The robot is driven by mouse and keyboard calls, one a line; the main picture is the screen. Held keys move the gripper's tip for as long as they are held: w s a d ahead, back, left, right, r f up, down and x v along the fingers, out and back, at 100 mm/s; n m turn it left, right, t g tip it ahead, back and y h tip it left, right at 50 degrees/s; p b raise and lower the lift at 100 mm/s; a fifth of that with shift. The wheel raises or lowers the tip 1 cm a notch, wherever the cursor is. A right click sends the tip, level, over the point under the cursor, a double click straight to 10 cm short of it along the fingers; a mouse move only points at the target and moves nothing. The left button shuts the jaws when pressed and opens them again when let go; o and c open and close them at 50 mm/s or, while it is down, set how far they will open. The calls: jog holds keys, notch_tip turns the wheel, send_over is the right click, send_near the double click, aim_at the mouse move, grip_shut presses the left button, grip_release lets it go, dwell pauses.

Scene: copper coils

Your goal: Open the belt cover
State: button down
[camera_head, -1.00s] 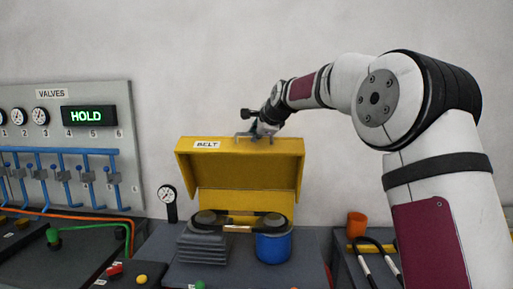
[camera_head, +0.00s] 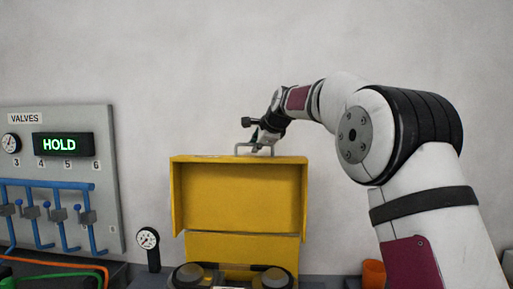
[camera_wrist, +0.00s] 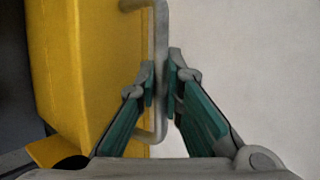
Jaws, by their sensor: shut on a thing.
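The yellow belt cover (camera_head: 240,195) is swung up, with its hollow inside facing me and its handle edge at the top. Its grey handle (camera_head: 254,145) stands on that top edge. My gripper (camera_head: 262,143) is at the handle. In the wrist view my gripper (camera_wrist: 162,85) has its two green-padded fingers on either side of the handle bar (camera_wrist: 161,45), shut on it. The cover (camera_wrist: 90,70) fills the left of that view. Below the cover, the belt pulleys (camera_head: 232,277) show at the bottom edge, partly cut off.
A valve panel (camera_head: 105,140) with a green HOLD display (camera_head: 62,145) is on the left wall. A small gauge (camera_head: 148,240) stands left of the cover. An orange cup (camera_head: 373,273) is at lower right.

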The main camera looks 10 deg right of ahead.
jog(key=shift+r, duration=0.1)
jog(key=c, duration=1.7)
grip_release()
jog(key=v, duration=1.2)
